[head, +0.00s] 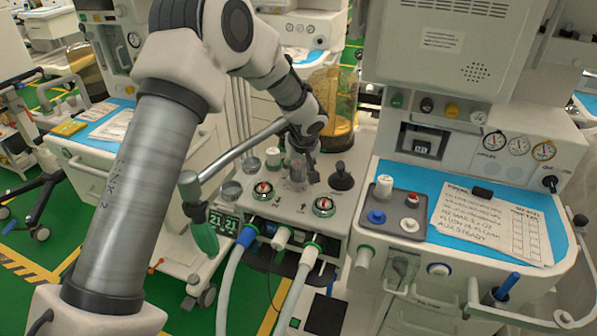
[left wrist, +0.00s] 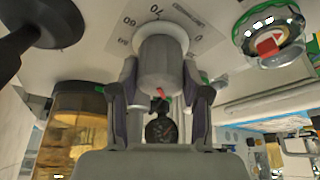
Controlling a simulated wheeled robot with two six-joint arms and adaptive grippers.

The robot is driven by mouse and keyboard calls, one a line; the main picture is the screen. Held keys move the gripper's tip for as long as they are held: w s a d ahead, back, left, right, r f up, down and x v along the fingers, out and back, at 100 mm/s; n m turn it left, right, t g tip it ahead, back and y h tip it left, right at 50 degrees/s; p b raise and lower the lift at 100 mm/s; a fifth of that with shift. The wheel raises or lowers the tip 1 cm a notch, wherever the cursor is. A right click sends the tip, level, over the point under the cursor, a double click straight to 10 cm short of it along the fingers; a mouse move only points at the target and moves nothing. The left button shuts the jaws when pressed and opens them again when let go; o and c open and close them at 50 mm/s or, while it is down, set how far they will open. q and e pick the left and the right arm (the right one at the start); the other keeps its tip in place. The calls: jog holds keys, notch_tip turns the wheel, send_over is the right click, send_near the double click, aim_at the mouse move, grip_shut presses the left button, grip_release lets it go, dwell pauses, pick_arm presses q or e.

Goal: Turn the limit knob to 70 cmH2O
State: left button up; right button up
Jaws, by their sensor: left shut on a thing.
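The limit knob (left wrist: 160,66) is a pale grey cylinder on a white collar in the left wrist view, with a small red mark near its free end. Printed numbers, 70 and 60 among them, lie on the panel around its base. My left gripper (left wrist: 160,100) is shut on the knob, one finger on each side. In the head view my left gripper (head: 298,168) comes down onto the machine's grey top panel and mostly hides the knob. I cannot read where the knob's pointer stands. My right gripper is not in view.
Two round valves with red discs, left (head: 262,190) and right (head: 324,206), flank the spot. A black knob (head: 341,178) stands close to the right. Behind is a clear canister of yellow granules (head: 340,112). A green bag (head: 205,236) hangs from a metal arm at left.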

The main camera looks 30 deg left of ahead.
pick_arm(q)
jog(key=shift+m+t+h, duration=0.3)
jog(key=shift+m, duration=1.1)
jog(key=shift+r+m+t+h+p, duration=0.15)
jog(key=shift+m+t+h+p, duration=0.25)
jog(key=shift+m+p, duration=0.55)
jog(key=shift+m+h+p, duration=0.4)
jog(key=shift+m+p, duration=0.1)
jog(key=shift+m, duration=0.55)
jog(key=o, duration=1.1)
jog(key=shift+o, duration=0.2)
